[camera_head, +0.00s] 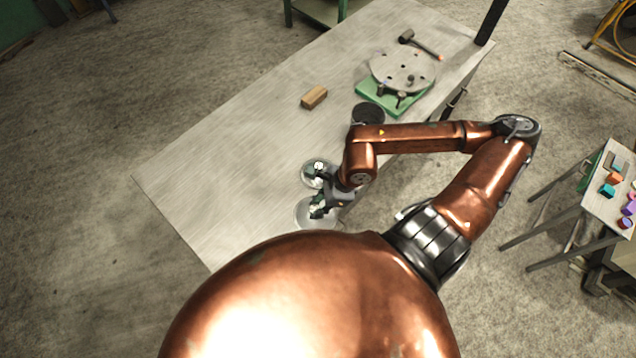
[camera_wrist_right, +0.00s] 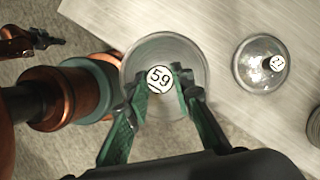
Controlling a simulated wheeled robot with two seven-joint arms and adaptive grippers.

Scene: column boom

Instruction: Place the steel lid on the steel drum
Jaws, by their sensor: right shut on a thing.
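My right gripper (camera_head: 318,207) is shut on the knob marked 59 of a round grey, glossy lid (camera_head: 306,221). In the right wrist view this lid (camera_wrist_right: 197,62) sits between and below the fingers (camera_wrist_right: 164,80). A smaller shiny lid (camera_wrist_right: 262,82), with a knob marked 21, lies on the table beside it. It also shows in the head view (camera_head: 308,172). A dark round container (camera_head: 367,112), perhaps the drum, stands on the table behind my right forearm, partly hidden. My left gripper (camera_wrist_right: 48,40) appears at the upper left of the right wrist view, its jaws unclear.
The pale table (camera_head: 230,150) is clear on its left. A wooden block (camera_head: 314,97), a round plate (camera_head: 402,66) on a green base (camera_head: 372,96) and a hammer (camera_head: 420,45) lie farther back. A side table (camera_head: 600,206) with small coloured objects stands right.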

